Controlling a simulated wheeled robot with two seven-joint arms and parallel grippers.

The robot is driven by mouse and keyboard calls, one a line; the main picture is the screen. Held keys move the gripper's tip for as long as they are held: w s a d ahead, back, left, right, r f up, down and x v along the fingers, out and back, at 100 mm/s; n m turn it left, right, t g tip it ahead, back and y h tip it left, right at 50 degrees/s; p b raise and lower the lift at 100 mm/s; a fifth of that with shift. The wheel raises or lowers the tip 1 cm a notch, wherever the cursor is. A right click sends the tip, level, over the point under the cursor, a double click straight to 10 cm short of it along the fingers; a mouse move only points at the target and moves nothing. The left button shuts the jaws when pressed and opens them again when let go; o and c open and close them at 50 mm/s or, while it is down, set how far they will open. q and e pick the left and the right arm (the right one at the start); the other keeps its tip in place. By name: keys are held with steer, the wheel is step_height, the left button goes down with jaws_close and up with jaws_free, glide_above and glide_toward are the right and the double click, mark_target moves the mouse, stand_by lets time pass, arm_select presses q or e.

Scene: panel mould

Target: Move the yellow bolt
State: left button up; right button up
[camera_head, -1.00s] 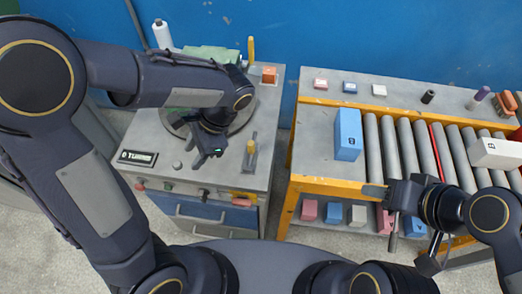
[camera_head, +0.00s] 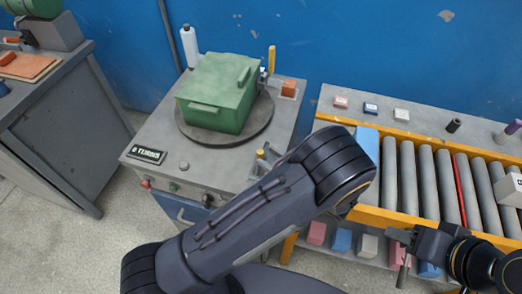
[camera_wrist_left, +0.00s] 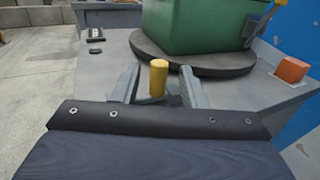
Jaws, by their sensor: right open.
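The yellow bolt (camera_wrist_left: 158,80) stands upright between the two fingers of my left gripper (camera_wrist_left: 160,72) in the left wrist view. The fingers are open, with a gap on both sides of the bolt. A green mould box (camera_head: 215,95) sits on the round turntable (camera_head: 258,123). My right gripper (camera_head: 399,250) is open and empty, in front of the roller table.
An orange block (camera_head: 289,88) and a white bottle (camera_head: 189,47) stand at the workstation's back. The roller table (camera_head: 470,122) is at right, with a blue box (camera_head: 366,142) partly behind my left arm. Another bench (camera_head: 60,120) is at far left.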

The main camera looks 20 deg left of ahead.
mark_target(263, 154)
arm_select(q)
steer(key=shift+x, duration=2.1)
jaws_close()
